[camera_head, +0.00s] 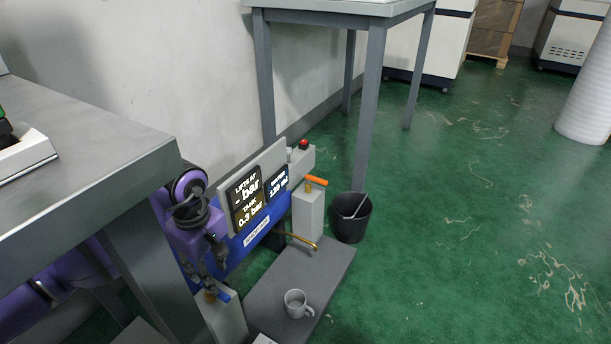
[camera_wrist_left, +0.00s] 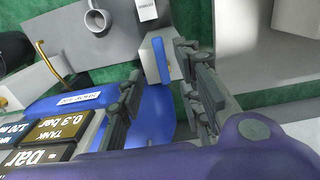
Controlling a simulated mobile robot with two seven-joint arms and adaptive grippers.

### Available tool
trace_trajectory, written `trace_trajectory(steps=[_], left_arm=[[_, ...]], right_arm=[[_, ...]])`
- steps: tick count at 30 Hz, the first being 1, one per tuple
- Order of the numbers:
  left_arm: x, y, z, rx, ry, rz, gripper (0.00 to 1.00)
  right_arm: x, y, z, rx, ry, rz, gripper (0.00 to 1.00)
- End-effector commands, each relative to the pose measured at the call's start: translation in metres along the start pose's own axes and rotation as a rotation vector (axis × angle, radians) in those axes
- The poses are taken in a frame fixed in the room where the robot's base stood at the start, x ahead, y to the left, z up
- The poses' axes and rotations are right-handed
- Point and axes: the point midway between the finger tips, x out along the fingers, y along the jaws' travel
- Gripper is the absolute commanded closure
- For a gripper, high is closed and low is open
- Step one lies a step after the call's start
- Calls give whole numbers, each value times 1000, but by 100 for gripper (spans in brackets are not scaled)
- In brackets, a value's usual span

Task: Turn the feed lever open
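A blue lever (camera_head: 222,296) sits on a grey post (camera_head: 226,318) at the near end of the machine. It also shows in the left wrist view as a blue bar (camera_wrist_left: 160,61). An orange lever (camera_head: 316,181) sits on another grey post (camera_head: 307,212) at the far end. No label shows which one is the feed lever. My left gripper (camera_head: 212,270) points down just above the blue lever. In the left wrist view, the left gripper's fingers (camera_wrist_left: 163,78) are apart and empty, with the blue lever beyond and between their tips. My right gripper is not in view.
A display panel (camera_head: 262,187) on the blue machine body reads tank 0.3 bar and stands close beside my left arm. A white mug (camera_head: 297,304) stands on the grey base plate (camera_head: 262,298) near a brass spout (camera_head: 303,243). A black bucket (camera_head: 350,222) stands behind. A grey table (camera_head: 90,150) is at left.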

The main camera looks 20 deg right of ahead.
Motion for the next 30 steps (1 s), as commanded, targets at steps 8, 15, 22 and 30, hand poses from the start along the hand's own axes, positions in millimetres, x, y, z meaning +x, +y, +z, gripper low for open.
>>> trace_trajectory(steps=[8,15,22,30], left_arm=[[30,-1,-1,4,3,-6,67],[68,0,-1,4,2,-4,67],[77,0,-1,3,3,-1,67],[76,0,-1,3,3,-1,86]], right_arm=[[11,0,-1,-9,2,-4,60],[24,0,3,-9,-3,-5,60],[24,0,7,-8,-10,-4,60],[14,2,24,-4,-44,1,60]])
